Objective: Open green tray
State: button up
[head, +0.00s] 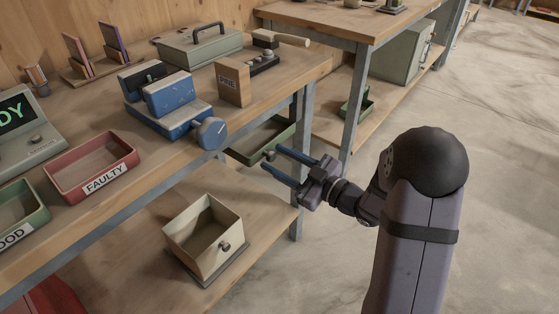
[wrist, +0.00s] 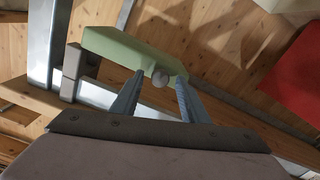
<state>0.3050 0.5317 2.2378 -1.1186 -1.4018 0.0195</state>
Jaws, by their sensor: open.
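The green tray (head: 270,127) sits under the bench top at its right end, with part of its dark inside showing. Its green front also shows in the wrist view (wrist: 128,50), with a round grey knob (wrist: 160,80) on it. My gripper (head: 271,158) is at the front of this tray, with its two blue fingers spread. In the wrist view, my gripper (wrist: 160,86) has one finger on each side of the knob, and gaps seem to remain between fingers and knob. Touch cannot be told.
On the bench stand a red tray (head: 52,178) marked FAULTY, another green tray (head: 40,214), a blue machine (head: 168,100) and a wood block (head: 233,82). A cream box (head: 196,258) with a knob is on the shelf below. A metal leg (head: 297,215) stands close to my gripper.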

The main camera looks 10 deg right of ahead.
grip_shut()
jog(key=shift+s+d+n+g+y+p, duration=0.2)
jog(key=shift+d+n+g+y+p, duration=0.1)
jog(key=shift+d+n+g+y, duration=0.25)
jog(key=shift+s+d+n+g+y+p, duration=0.15)
jog(key=shift+d+n+g+y+p, duration=0.15)
jog(key=shift+d+g, duration=0.35)
jog(key=d+n+g+y, duration=0.3)
jog(key=d+n+g, duration=0.3)
jog(key=d+g, duration=0.2)
jog(key=shift+d+g, duration=0.25)
jog(key=shift+g, duration=0.05)
jog(key=shift+y, duration=0.25)
